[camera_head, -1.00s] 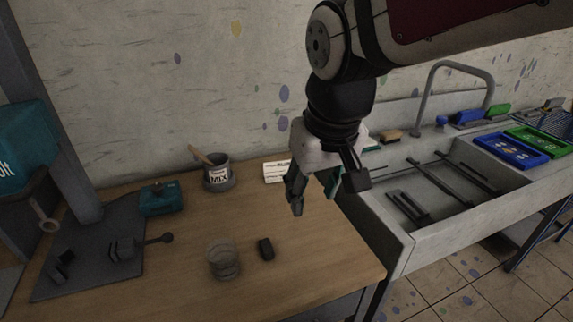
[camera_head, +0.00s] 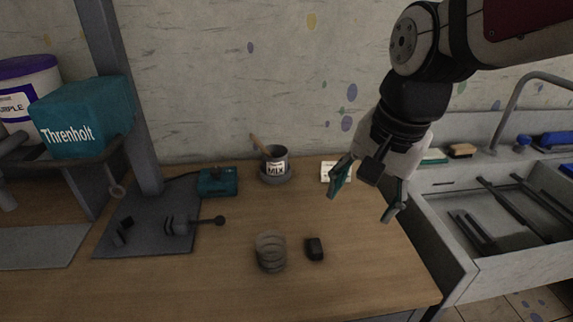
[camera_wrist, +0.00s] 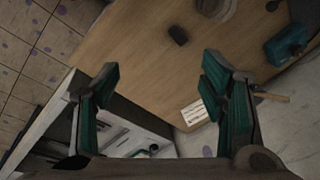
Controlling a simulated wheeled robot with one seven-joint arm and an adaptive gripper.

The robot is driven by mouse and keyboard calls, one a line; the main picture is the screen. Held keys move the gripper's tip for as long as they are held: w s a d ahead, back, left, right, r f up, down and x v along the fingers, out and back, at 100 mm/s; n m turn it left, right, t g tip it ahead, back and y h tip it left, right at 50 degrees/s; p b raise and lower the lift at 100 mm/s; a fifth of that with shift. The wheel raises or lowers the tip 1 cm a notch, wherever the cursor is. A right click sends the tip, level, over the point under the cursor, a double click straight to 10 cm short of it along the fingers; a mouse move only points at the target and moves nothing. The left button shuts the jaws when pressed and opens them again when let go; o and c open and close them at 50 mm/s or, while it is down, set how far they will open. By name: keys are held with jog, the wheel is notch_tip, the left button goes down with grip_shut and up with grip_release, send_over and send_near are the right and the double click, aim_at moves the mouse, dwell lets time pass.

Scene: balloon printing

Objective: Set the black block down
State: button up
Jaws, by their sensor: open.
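The black block (camera_head: 315,248) stands on the wooden table in the head view, just right of a clear ribbed glass (camera_head: 271,252). In the wrist view the black block (camera_wrist: 178,35) lies on the table beyond my fingertips, apart from them. My gripper (camera_head: 366,205) is open and empty, above the right part of the table and up to the right of the block. Its two green-padded fingers are spread wide in the wrist view (camera_wrist: 160,80).
A MIX can (camera_head: 276,165) with a wooden stick, a white card (camera_head: 335,172) and a teal box (camera_head: 217,181) stand at the back of the table. A dark metal stand (camera_head: 150,235) is on the left. A sink (camera_head: 480,225) adjoins on the right. The table's middle is clear.

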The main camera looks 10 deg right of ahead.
jog(key=w+a+f+m+g+b, duration=0.2)
jog(key=w+a+f+m, duration=0.2)
jog(key=w+f+m, duration=0.6)
send_over(316, 245)
jog(key=shift+h, duration=0.4)
jog(key=f, duration=0.6)
jog(key=f+b, duration=0.1)
jog(key=f, duration=0.3)
jog(key=shift+a, duration=0.35)
jog(key=f, duration=0.4)
jog(key=shift+d, duration=0.4)
jog(key=shift+f, duration=0.65)
jog(key=c, duration=1.2)
jog(key=shift+r, duration=0.15)
jog(key=shift+c, duration=0.2)
